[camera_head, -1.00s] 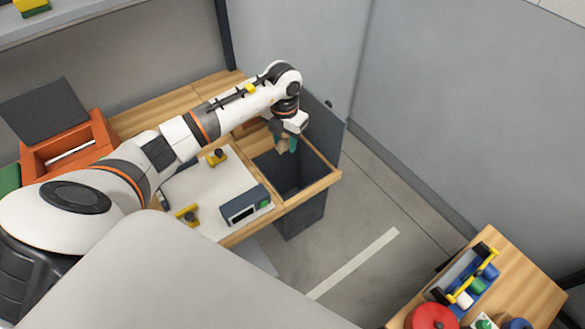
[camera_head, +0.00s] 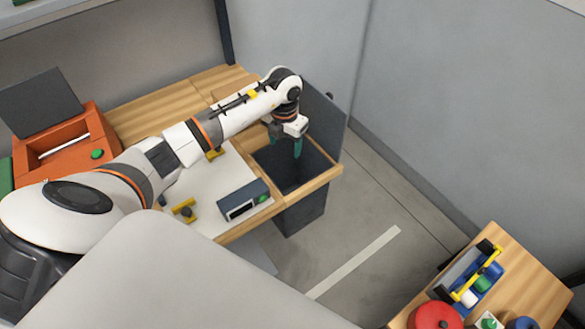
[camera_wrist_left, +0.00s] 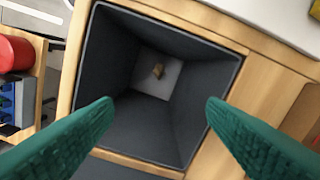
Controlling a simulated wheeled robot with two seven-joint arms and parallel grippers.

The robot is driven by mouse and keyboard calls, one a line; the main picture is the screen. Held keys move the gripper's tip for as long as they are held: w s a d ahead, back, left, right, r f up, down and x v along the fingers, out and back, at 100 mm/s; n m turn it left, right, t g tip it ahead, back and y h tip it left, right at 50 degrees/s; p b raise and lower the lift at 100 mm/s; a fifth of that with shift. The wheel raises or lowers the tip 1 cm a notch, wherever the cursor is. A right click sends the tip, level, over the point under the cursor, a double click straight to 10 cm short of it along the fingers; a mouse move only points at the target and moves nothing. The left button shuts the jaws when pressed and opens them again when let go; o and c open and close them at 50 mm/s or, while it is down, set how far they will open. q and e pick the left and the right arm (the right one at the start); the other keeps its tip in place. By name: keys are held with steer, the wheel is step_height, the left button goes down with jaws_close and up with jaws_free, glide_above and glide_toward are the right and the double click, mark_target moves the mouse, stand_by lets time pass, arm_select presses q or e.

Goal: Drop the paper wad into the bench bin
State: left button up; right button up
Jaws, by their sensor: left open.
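The bench bin (camera_head: 303,214) is a dark grey, deep square bin set into the right end of the wooden bench. In the left wrist view its dark inner wall (camera_wrist_left: 115,75) and pale floor show. The paper wad (camera_wrist_left: 158,71) is a small tan lump on the bin floor. My left gripper (camera_head: 298,150) is over the bin opening with its green fingers pointing down. In the left wrist view the fingers (camera_wrist_left: 160,108) are wide apart with nothing between them. The wad is hidden in the head view. My right gripper is not in view.
A grey upright panel (camera_head: 325,120) stands behind the bin. A grey-blue box with a display (camera_head: 243,202) and yellow clamps (camera_head: 184,210) are on the white bench board. An orange open box (camera_head: 62,145) is at left. A second wooden table (camera_head: 535,285) is at lower right.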

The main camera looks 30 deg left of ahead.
arm_select(q)
step_height(320, 180, up, 12)
steer(key=b, duration=0.2)
steer(key=shift+b, duration=0.3)
stand_by(0.3)
